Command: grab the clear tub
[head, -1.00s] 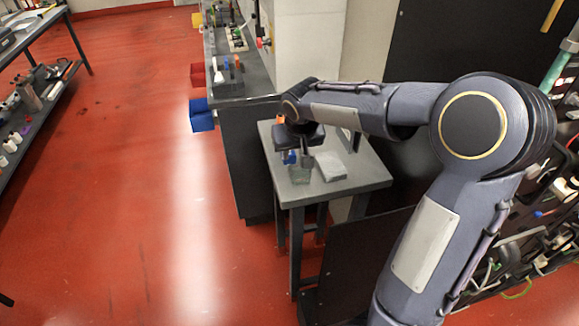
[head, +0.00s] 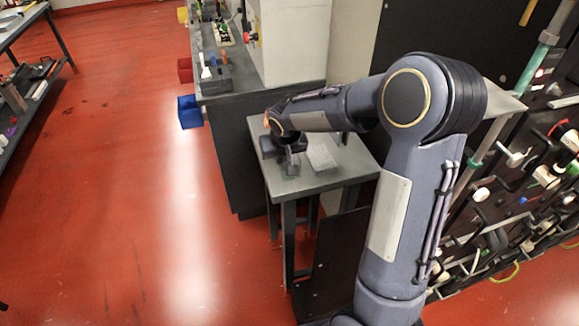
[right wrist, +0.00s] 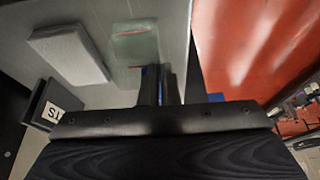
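The clear tub (head: 290,166) is a small see-through, faintly green box on the small grey table (head: 350,171). In the right wrist view the tub (right wrist: 134,45) shows just beyond my right fingers. My right gripper (head: 289,160) reaches down over the tub from above. In the wrist view the right gripper (right wrist: 158,85) has its two dark fingers close together, with a narrow gap and some blue showing at them. They overlap the tub's near side; I cannot tell whether they pinch its wall. My left gripper is out of view.
A pale grey slab (head: 320,158) lies right of the tub and shows in the wrist view (right wrist: 70,53). A dark block with a lettered label (right wrist: 52,108) stands nearby. A workbench (head: 222,78) with blue bin (head: 190,112) stands behind. The red floor at left is open.

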